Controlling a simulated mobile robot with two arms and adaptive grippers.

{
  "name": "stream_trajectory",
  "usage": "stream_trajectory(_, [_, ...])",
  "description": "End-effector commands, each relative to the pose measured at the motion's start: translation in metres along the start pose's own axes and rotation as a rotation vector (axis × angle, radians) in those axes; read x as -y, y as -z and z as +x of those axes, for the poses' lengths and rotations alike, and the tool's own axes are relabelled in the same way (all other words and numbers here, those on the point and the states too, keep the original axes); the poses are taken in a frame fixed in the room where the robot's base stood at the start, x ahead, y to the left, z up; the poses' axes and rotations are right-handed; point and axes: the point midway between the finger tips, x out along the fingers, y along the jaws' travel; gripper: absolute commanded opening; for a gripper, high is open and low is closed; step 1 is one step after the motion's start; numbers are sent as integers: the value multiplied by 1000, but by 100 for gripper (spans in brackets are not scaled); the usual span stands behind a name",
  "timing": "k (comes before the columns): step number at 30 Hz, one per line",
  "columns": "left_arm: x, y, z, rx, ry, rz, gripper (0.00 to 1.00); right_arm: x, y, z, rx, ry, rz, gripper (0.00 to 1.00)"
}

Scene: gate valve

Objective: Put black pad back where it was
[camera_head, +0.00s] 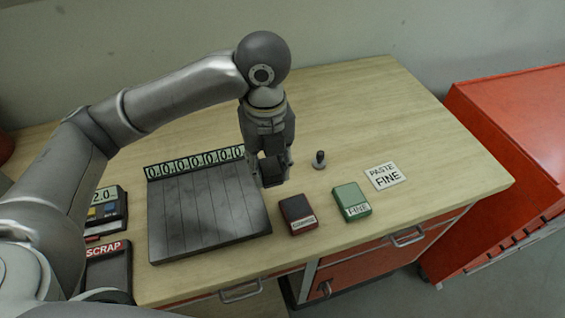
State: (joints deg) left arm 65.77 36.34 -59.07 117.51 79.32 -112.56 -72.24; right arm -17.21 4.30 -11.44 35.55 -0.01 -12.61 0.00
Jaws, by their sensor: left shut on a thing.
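My left gripper (275,180) points down over the workbench, just right of the grey slatted plate. It is shut on a dark block, which looks like the black pad (271,171); the fingers hide much of it. I cannot tell whether the pad touches the bench. A dark red and black block with a light label (298,214) lies in front of the gripper, to its right. A green block with a light label (351,201) lies further right. My right gripper is out of view.
A white "PASTE FINE" card (386,176) and a small black knob (319,160) sit right of the gripper. The slatted plate (205,210) has a number strip (195,163) behind it. A SCRAP bin (108,265) stands at left. The bench's back right (390,105) is clear.

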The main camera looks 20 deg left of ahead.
Motion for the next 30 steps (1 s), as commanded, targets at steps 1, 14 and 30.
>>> stream_trajectory(1, [5,-12,2,-2,-3,-7,9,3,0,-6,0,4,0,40])
stream_trajectory(14, [36,-80,66,0,-1,-3,9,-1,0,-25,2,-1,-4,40])
stream_trajectory(30, [41,-91,112,2,0,1,9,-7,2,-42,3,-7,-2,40])
